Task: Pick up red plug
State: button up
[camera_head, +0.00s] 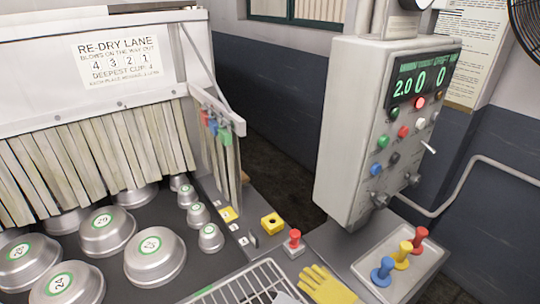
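A red plug (419,240) with a round knob top stands upright in a shallow grey tray (371,280) at the lower right. A yellow plug (403,254) and a blue plug (382,270) stand beside it, nearer the front, in a slanting row. Another small red-topped piece (294,239) stands on a pale block left of the tray; I cannot tell whether it is a plug or a switch. My gripper is not clearly visible in this view.
A control box (345,130) with buttons and a green display rises behind the tray. A yellow glove (327,286), a wire rack (240,288) and a yellow block (272,223) lie to its left. Several metal domes (155,256) stand on a dark belt before hanging strips (100,155).

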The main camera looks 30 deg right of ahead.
aim_at(295, 235)
jog(key=k+l+u, duration=0.55)
jog(key=k, duration=0.3)
jog(key=i+j, duration=0.05)
jog(key=j, duration=0.05)
